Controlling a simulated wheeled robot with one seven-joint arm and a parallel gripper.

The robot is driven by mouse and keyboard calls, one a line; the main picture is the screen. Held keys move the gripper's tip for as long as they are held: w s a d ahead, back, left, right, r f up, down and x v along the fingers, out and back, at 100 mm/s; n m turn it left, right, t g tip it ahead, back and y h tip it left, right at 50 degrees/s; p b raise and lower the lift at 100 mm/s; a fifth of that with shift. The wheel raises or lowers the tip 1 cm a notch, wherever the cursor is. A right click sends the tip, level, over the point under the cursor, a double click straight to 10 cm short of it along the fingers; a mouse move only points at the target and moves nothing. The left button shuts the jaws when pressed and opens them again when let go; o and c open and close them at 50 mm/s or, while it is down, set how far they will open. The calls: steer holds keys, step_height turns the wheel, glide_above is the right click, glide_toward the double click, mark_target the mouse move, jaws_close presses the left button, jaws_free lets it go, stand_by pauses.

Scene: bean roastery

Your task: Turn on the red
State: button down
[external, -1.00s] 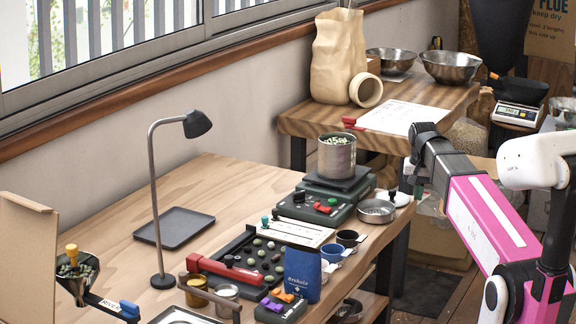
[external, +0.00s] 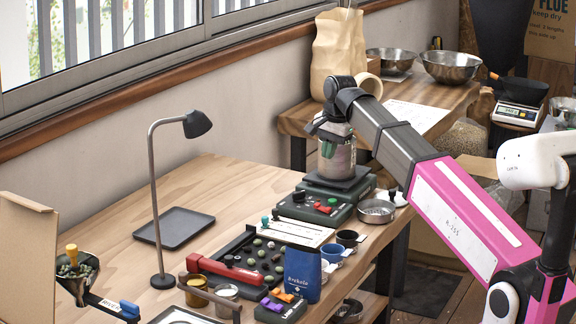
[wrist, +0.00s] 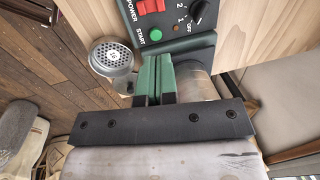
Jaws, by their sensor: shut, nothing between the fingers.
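A dark green appliance (external: 322,211) stands on the bench with a red control (external: 322,207) on its front panel. In the wrist view its panel (wrist: 192,47) carries a red switch (wrist: 150,6) marked POWER, a green START button (wrist: 155,35) and a black knob (wrist: 202,12) marked OFF, 1, 2. The red switch is cut by the top edge. My gripper (external: 328,149) is in front of the steel canister (external: 341,165) on the appliance, above the panel. In the wrist view, its green fingers (wrist: 157,60) are together and empty, below the START button in the picture.
A round steel dish (external: 376,211) sits at the bench edge, right of the appliance. A perforated metal piece (wrist: 112,58) is left of the fingers.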

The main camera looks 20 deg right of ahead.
mark_target(318, 204)
steer(key=shift+a, duration=0.1)
steer(key=f, duration=0.4)
steer(key=w+a+f, duration=0.1)
steer(key=f, duration=0.8)
steer(key=shift+w+a+f, duration=0.35)
steer(key=shift+f, duration=0.05)
steer(key=shift+w+a+f, duration=0.1)
steer(key=shift+w+f, duration=0.05)
steer(key=shift+f, duration=0.1)
steer(key=shift+s+d+r, duration=0.25)
steer(key=shift+s+d, duration=0.35)
stand_by(0.4)
step_height(318, 204, up, 14)
steer(key=w+a, duration=0.1)
steer(key=shift+w+a, duration=0.35)
steer(key=shift+a, duration=0.05)
